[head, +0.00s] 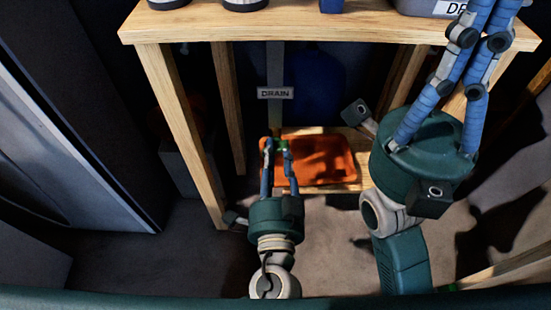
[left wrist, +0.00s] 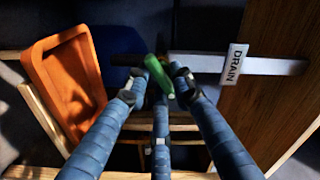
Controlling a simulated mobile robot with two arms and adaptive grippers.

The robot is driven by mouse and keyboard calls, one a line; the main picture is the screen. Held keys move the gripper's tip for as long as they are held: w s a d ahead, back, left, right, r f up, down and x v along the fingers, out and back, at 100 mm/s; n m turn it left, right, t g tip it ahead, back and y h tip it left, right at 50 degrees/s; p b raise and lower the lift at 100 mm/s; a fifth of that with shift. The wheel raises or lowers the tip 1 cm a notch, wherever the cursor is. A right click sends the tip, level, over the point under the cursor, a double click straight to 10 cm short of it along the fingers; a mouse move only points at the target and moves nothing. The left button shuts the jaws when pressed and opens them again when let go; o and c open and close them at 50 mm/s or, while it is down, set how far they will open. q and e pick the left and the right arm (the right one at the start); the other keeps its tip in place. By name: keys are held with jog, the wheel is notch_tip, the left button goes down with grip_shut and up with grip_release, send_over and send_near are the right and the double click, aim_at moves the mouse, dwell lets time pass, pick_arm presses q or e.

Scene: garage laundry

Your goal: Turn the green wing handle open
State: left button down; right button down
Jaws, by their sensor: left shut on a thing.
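The green wing handle (left wrist: 158,75) shows in the left wrist view as a small bar lying diagonally among my left fingertips. In the head view only a bit of the green handle (head: 282,145) shows between the fingers, below the "DRAIN" label (head: 275,93). My left gripper (head: 278,146) is shut on the handle, with its blue fingers on either side; they hide part of it. My right gripper (head: 483,38) is raised at the upper right in front of the bench top; its fingertips run to the top edge, so its opening cannot be told.
A grey pipe (head: 275,65) runs down behind the label. An orange tray (head: 325,158) lies on the low wooden shelf behind and below the handle. The wooden bench top (head: 300,27) overhangs, with a leg (head: 180,130) on the left. A dark blue container (head: 318,85) stands behind.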

pick_arm(q)
jog(key=shift+s+d+f, duration=0.15)
jog(key=shift+d+f, duration=0.1)
jog(key=shift+f, duration=0.15)
jog(key=c, duration=1.8)
grip_release()
jog(key=shift+o, duration=0.7)
jog(key=shift+r, duration=0.1)
jog(key=s, duration=1.2)
